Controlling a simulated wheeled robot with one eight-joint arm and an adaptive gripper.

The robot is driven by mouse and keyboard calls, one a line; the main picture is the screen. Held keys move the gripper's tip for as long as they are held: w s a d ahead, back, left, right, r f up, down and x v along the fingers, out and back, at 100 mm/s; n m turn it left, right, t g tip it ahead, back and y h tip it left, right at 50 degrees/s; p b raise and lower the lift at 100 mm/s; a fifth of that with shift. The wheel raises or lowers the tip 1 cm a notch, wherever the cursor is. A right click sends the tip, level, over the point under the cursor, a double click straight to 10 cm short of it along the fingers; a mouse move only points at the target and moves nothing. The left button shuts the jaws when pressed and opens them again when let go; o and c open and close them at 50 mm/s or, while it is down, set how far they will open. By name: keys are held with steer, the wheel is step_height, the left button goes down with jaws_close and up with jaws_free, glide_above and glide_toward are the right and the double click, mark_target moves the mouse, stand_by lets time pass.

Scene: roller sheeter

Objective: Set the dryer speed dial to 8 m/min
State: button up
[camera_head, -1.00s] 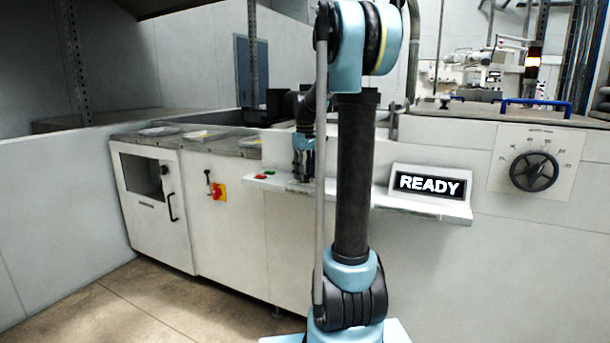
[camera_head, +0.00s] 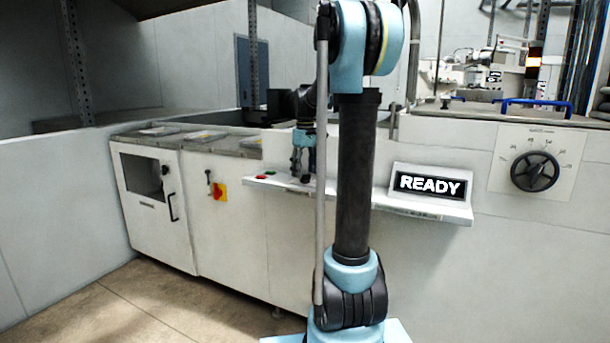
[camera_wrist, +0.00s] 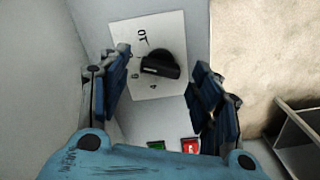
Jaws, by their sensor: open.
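A black dial (camera_wrist: 160,66) sits on a white plate (camera_wrist: 172,28) with printed numbers, seen in the wrist view. A "10" shows near it; the other marks are small, and I cannot tell where the dial points. My gripper (camera_head: 300,177) is open over the small ledge in the head view, where the dial is hidden or too small to make out. In the wrist view its two fingers stand on either side of the dial, apart from each other. I cannot tell whether they touch it.
Green and red buttons (camera_wrist: 190,145) lie beside the plate; they also show on the ledge (camera_head: 262,176). A READY sign (camera_head: 430,184) stands on the ledge's right part. A larger black dial (camera_head: 534,171) is on the machine front at right. A red-yellow switch (camera_head: 219,191) is at left.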

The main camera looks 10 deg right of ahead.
step_height(320, 180, up, 11)
stand_by(0.4)
steer(key=shift+f, duration=0.15)
stand_by(0.4)
